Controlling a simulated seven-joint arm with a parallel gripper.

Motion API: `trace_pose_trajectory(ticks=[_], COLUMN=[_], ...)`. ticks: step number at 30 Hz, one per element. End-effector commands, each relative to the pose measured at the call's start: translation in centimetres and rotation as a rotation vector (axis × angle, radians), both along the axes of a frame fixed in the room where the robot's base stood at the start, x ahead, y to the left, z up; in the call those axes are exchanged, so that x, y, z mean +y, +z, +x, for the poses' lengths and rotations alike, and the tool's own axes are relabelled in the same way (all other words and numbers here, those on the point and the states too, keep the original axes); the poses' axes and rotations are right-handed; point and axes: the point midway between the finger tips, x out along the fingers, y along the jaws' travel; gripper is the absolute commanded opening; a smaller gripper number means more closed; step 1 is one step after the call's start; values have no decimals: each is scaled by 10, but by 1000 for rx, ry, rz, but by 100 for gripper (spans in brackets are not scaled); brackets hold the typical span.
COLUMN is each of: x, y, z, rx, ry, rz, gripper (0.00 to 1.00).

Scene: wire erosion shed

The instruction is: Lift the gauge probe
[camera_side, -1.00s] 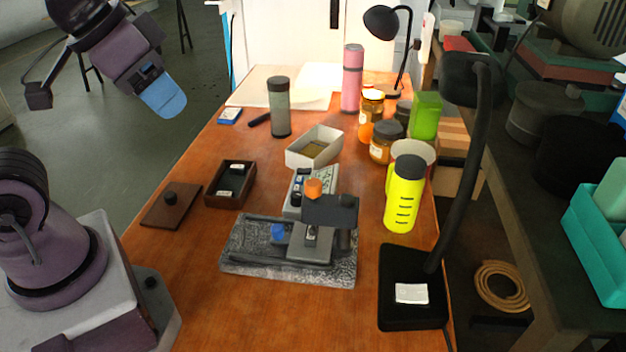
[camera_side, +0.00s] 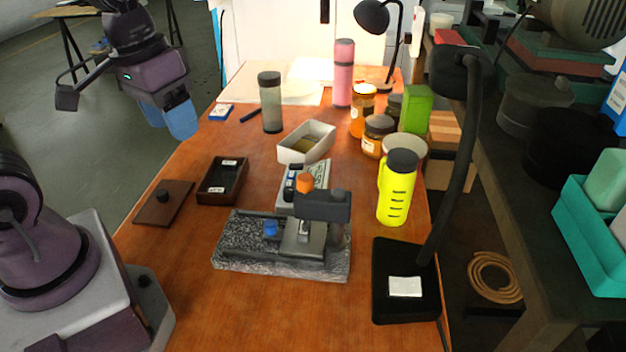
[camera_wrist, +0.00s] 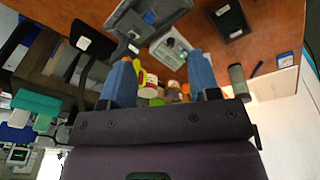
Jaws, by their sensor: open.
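The gauge stand has a speckled grey stone base (camera_side: 235,255) on the wooden table, with a dark grey arm (camera_side: 322,207), an orange knob (camera_side: 304,183) and a blue part (camera_side: 270,228). A small pale metal piece under the arm (camera_side: 303,228) may be the gauge probe; I cannot tell for sure. The stone base also shows at the top of the wrist view (camera_wrist: 168,12). My gripper (camera_side: 180,122) is open and empty, high at the upper left in the side view, well away from the stand. Its two blue fingers are apart in the wrist view (camera_wrist: 161,56).
Behind the stand lie a grey gauge box (camera_side: 318,172) and a white tray (camera_side: 290,152). A dark open box (camera_side: 209,198) and dark lid (camera_side: 150,210) lie left. A yellow bottle (camera_side: 396,190) and black lamp base (camera_side: 385,260) stand right. The front table is clear.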

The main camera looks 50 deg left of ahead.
Motion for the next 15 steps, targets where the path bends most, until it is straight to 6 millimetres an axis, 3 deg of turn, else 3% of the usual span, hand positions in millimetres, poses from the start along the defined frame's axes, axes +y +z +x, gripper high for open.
trace_pose_trajectory(ticks=[3,15], x=[6,2], y=[-30,-116], z=[8,40], rx=[180,700], ry=[144,699], rz=[-133,-727], gripper=[56,56])
